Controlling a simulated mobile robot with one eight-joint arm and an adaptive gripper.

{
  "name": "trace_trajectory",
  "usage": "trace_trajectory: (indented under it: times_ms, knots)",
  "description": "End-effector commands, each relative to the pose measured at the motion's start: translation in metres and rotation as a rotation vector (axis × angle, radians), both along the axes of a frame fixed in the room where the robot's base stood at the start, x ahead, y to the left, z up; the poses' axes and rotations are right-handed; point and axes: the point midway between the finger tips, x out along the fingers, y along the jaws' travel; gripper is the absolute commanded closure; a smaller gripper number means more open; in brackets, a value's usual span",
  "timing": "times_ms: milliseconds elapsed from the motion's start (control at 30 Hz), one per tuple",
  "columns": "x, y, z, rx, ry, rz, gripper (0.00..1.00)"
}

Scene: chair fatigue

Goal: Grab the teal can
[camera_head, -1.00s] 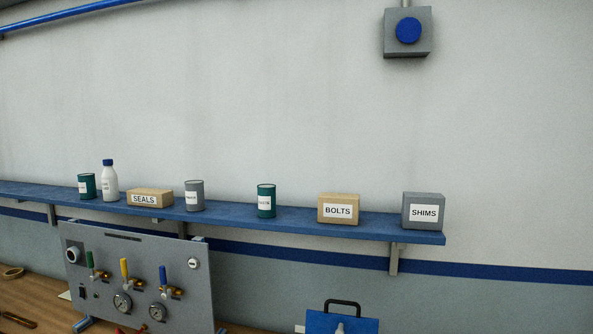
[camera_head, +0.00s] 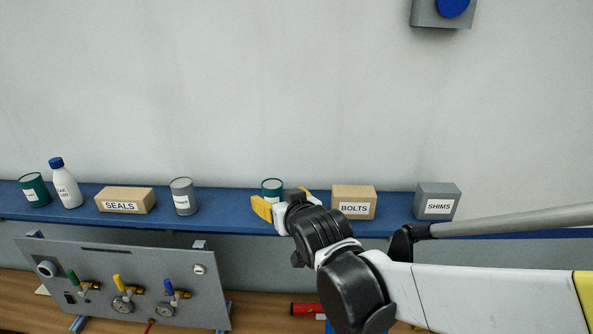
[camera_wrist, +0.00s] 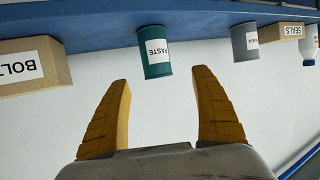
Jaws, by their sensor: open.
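A teal can (camera_head: 271,185) with a white label stands on the blue wall shelf, left of the BOLTS box. My gripper (camera_head: 282,199) is in front of it and hides its lower part. In the wrist view, which is upside down, the teal can (camera_wrist: 154,62) shows its label reading PASTE. There my yellow fingers (camera_wrist: 161,77) are spread wide and empty, with the can ahead of the gap between them. A second teal can (camera_head: 35,190) stands at the shelf's left end.
The blue shelf (camera_head: 235,202) also holds a grey can (camera_head: 183,196), a SEALS box (camera_head: 126,200), a white bottle (camera_head: 66,184), a BOLTS box (camera_head: 354,201) and a SHIMS box (camera_head: 436,201). A valve panel (camera_head: 130,262) stands below.

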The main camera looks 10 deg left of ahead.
Motion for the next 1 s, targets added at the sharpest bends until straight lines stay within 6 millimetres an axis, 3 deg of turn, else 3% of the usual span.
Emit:
trace_trajectory:
  times_ms: [100,367,667,967,1000]
  knots:
    - [0.016,0.007,-0.006,0.001,0.000,-0.001,0.25]
    - [0.034,0.014,-0.013,0.000,0.001,-0.001,0.25]
    - [0.069,0.026,-0.027,-0.001,0.001,-0.001,0.25]
    - [0.074,0.029,-0.031,-0.001,0.001,-0.001,0.25]
    - [0.074,0.028,-0.031,-0.001,0.001,-0.001,0.30]
